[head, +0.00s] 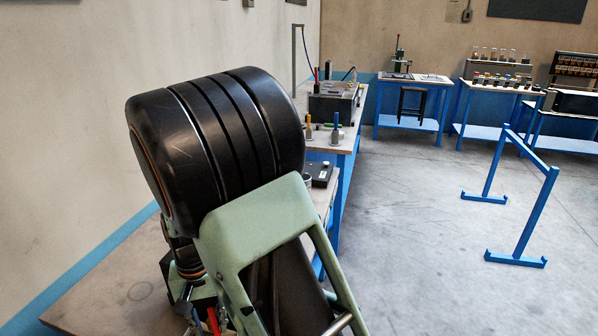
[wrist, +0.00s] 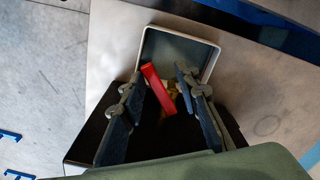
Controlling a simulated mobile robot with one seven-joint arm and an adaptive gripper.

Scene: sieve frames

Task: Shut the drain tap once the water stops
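In the wrist view, a red tap lever (wrist: 157,90) slants between the two fingers of my gripper (wrist: 160,77). The gripper is open. The lever is nearer the left finger, with a gap to the right finger; I cannot tell whether it touches the left one. A small brass-coloured part (wrist: 172,88), perhaps the tap body, shows beside the lever. A grey tray (wrist: 181,46) with a pale rim lies just beyond the fingertips. No water stream can be made out. In the head view my own arm hides most of this area; a small red piece (head: 212,320) shows at its lower edge.
A dark box-like body (wrist: 90,138) lies under the fingers in the wrist view. In the head view, a bench (head: 130,290) runs along the left wall. A blue stand (head: 520,200) stands on the floor at right; the floor between is open. Blue workbenches line the back.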

